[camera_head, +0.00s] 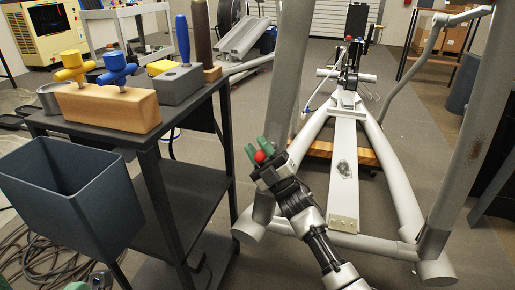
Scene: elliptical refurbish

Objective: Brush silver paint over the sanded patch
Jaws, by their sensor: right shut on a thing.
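The sanded patch (344,169) is a small dark, mottled mark on the light grey centre beam (343,200) of the elliptical frame. My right gripper (258,154) has green fingertips and is shut on a red, round-ended thing (260,157). Only its red end shows; the rest is hidden, so I cannot tell whether it is the brush. The gripper is left of the patch and apart from it, in front of a grey upright. A green tip, likely of my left gripper (77,287), barely shows at the bottom left edge. No silver paint is clearly visible.
A black cart (145,139) at left carries a wooden block (108,107) with yellow and blue handles, a grey block (180,84) and a grey can (48,97). A dark bin (70,195) hangs in front. Grey frame tubes (455,140) flank the beam. Cables lie at lower left.

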